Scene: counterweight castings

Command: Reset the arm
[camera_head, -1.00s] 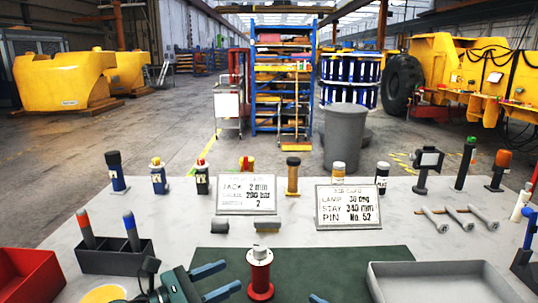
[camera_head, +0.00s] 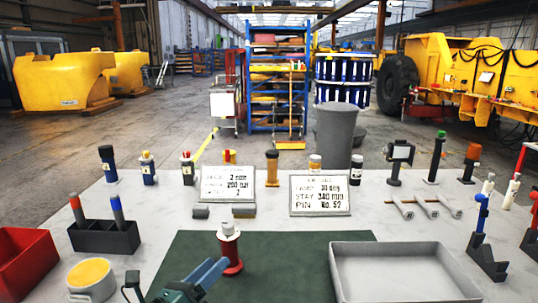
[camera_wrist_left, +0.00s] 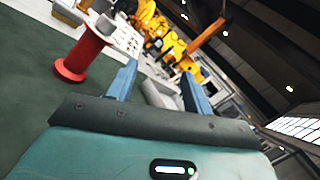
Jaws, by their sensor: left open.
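My left gripper (camera_head: 213,267) is at the bottom of the head view, over the green mat (camera_head: 290,255). Its two blue fingers appear close together from this angle. In the left wrist view the fingers (camera_wrist_left: 158,82) stand apart with nothing held between them. A red spool-shaped piece with a pale top (camera_head: 231,250) stands upright on the mat, just beyond the fingertips in the head view. It also shows in the left wrist view (camera_wrist_left: 82,55), left of the fingers and outside the jaws. My right gripper is not in view.
A grey tray (camera_head: 337,272) is at right. A red bin (camera_head: 25,265), a dark holder with two markers (camera_head: 105,238) and a yellow-topped cup (camera_head: 92,280) are at left. Two sign plates (camera_head: 320,195) and several upright bottles line the back. The mat's middle is clear.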

